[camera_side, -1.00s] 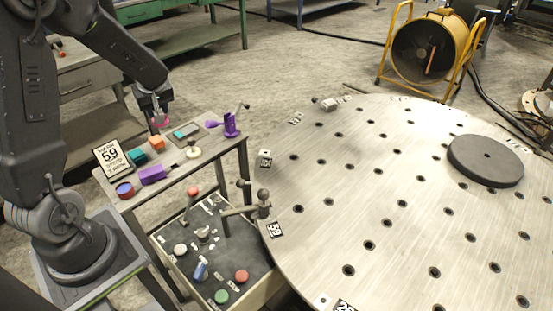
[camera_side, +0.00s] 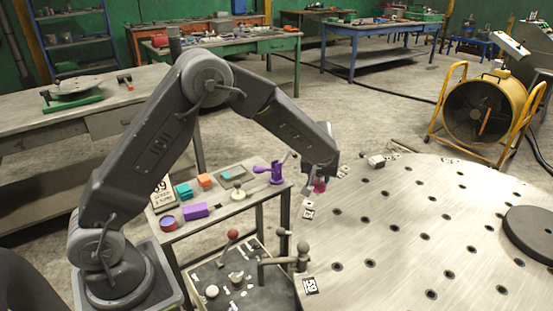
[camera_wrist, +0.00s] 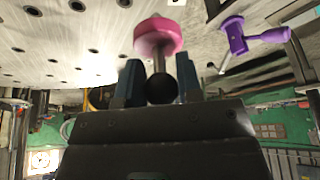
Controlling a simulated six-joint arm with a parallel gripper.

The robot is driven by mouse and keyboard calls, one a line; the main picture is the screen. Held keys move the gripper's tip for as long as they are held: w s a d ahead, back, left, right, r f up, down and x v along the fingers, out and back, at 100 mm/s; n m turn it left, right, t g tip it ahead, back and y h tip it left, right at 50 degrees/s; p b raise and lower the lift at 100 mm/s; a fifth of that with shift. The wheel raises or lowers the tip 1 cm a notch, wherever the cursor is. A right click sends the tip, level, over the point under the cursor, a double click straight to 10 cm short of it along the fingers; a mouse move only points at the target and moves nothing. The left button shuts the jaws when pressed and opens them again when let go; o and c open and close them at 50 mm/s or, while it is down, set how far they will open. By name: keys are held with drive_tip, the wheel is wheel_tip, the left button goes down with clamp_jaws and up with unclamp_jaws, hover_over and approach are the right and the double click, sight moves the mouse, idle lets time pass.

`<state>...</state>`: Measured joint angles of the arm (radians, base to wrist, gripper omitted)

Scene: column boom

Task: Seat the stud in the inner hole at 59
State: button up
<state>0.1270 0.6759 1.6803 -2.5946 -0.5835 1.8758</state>
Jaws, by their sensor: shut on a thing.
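The stud has a pink round head (camera_wrist: 160,36) and a dark rounded end. My gripper (camera_wrist: 158,88) is shut on the stud, with a finger on each side of it in the wrist view. In the side view my gripper (camera_side: 314,188) and the pink stud head (camera_side: 319,186) are at the left rim of the round steel plate (camera_side: 400,220). I cannot tell the stud's height above the plate. The plate has several dark holes. A tag that seems to read 59 (camera_side: 310,286) is on its near left rim; another tag (camera_side: 308,213) is farther along the rim.
A side table (camera_side: 222,222) left of the plate holds a purple clamp (camera_side: 271,171), a purple block (camera_side: 195,210) and small coloured parts. A post with a knob (camera_side: 302,255) stands by the plate's rim. A dark disc (camera_side: 532,235) lies on the plate at right.

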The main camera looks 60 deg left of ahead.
drive_tip(key=w+d+f+m+h, duration=0.1)
drive_tip(key=d+f+m, duration=0.1)
drive_tip(key=d, duration=0.8)
drive_tip(key=w+d+f+m+h, duration=0.1)
drive_tip(key=d+f+m, duration=0.1)
drive_tip(key=d, duration=0.9)
drive_tip(key=shift+t, duration=0.5)
drive_tip(key=shift+w+f, duration=0.15)
drive_tip(key=shift+f, duration=2.7)
drive_tip(key=shift+f, duration=0.4)
drive_tip(key=shift+f, duration=0.4)
drive_tip(key=shift+f, duration=0.35)
drive_tip(key=shift+f, duration=0.35)
drive_tip(key=shift+f, duration=0.35)
drive_tip(key=shift+f, duration=0.45)
